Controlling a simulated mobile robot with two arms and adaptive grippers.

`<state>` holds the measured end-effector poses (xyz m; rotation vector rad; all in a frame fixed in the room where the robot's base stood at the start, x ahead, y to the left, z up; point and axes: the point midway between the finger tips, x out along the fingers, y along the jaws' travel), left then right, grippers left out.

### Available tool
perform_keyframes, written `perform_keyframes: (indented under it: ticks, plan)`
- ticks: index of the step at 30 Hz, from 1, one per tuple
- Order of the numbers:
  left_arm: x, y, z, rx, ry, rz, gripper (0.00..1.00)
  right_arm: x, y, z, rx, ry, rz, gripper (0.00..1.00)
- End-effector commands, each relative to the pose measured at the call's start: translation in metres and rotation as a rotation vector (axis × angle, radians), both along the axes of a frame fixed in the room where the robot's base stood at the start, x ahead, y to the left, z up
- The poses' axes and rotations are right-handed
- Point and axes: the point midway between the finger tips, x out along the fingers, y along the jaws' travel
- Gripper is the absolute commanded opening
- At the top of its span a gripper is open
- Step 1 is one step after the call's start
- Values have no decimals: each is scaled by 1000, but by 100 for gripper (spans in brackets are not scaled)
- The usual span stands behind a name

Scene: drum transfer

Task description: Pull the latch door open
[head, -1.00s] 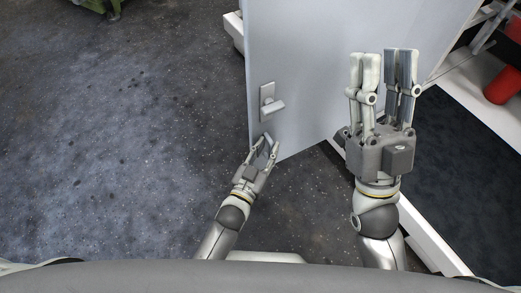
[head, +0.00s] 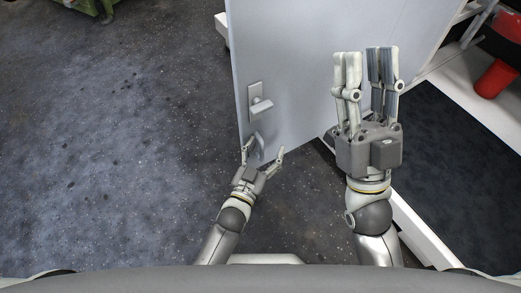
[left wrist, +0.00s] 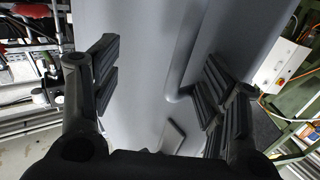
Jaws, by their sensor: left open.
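The pale grey door (head: 290,50) stands upright ahead in the head view. A latch handle (head: 261,105) on a small plate sits near its left edge. My left gripper (head: 264,150) is open at the door's lower left corner, below that handle, its fingers spread and empty. In the left wrist view, my left gripper's fingers (left wrist: 165,85) stand either side of the door surface, with a raised grey bar (left wrist: 186,55) between them. Whether they touch it is unclear. My right gripper (head: 365,55) points up in front of the door, empty, with a narrow gap between its fingers.
A red cylinder (head: 496,79) lies at the right beside a white frame. A dark mat (head: 450,150) with a white edge is at the right. The dark floor (head: 120,150) at the left is clear. A green object (head: 100,8) is at the far left.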

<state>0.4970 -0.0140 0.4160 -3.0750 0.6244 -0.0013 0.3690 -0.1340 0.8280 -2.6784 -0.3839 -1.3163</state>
Motion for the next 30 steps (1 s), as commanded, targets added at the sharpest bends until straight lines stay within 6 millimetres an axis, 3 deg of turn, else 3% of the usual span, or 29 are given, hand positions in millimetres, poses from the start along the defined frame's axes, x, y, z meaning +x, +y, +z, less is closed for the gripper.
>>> perform_keyframes:
  ticks: [1,10,14,16,30]
  plan:
    - [-1,-10,1,-1,0,-14,50,0,0,0,0,-1,0,34]
    - [-3,-9,2,-5,0,-13,51,0,-1,0,-1,-3,-1,34]
    - [-10,-5,2,-5,0,-12,44,0,0,0,-1,-2,-1,34]
    - [-19,-1,1,-5,1,-12,34,0,0,0,0,-2,-1,34]
    - [-96,38,0,-3,0,-4,34,0,0,0,0,-1,-1,34]
